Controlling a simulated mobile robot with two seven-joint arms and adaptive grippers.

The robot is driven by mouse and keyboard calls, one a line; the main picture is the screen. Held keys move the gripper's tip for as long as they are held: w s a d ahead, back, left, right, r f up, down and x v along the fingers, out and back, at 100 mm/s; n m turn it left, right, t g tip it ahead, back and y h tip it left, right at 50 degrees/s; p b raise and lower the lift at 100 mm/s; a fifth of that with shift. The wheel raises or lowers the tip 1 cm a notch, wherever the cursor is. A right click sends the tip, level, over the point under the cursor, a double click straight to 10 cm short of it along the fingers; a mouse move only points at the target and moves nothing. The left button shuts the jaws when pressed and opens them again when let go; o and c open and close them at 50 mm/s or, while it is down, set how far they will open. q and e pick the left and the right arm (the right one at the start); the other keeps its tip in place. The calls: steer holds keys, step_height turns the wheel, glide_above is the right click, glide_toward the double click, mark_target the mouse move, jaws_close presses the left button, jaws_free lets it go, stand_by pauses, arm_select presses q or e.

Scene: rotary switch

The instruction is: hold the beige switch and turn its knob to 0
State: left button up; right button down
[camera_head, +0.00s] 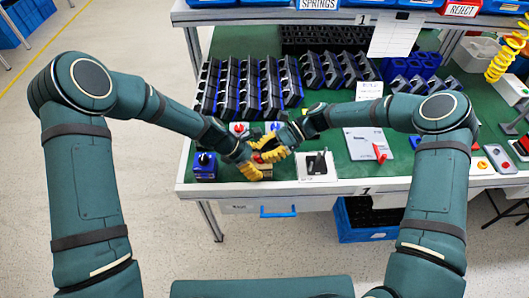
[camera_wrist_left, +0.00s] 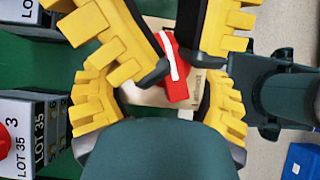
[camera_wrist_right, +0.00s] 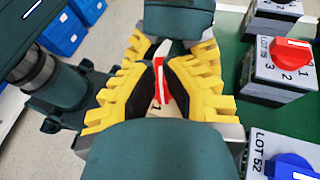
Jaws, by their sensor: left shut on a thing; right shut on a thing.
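The beige switch (camera_wrist_left: 150,96) shows between my grippers in the left wrist view, with a red knob (camera_wrist_left: 176,78) on its face. The knob carries a white line and also shows in the right wrist view (camera_wrist_right: 158,82), above a printed 1. My left gripper (camera_head: 252,166) is shut on the beige body, its fingers on either side. My right gripper (camera_head: 270,152) is shut on the red knob, with its dark pads beside it. The other dial figures are hidden, so I cannot tell which figure the knob points to.
Both grippers meet above the green table (camera_head: 320,188) near its front edge.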

steer(key=shift+w+f+n+g+h, duration=0.1)
steer(key=shift+n+g+h, duration=0.65)
steer(key=shift+n+g, duration=0.3)
steer(key=shift+w+f+n+g+h, duration=0.1)
steer(key=shift+n+g+h, duration=0.65)
steer(key=shift+n+g, duration=0.25)
steer(key=c, duration=1)
jaws_free()
steer(key=shift+w+d+r, duration=0.1)
steer(key=shift+w+r, duration=0.05)
steer(key=shift+w, duration=0.05)
steer(key=shift+v, duration=3.75)
steer(key=shift+s+n, duration=0.1)
steer(key=shift+n, duration=0.15)
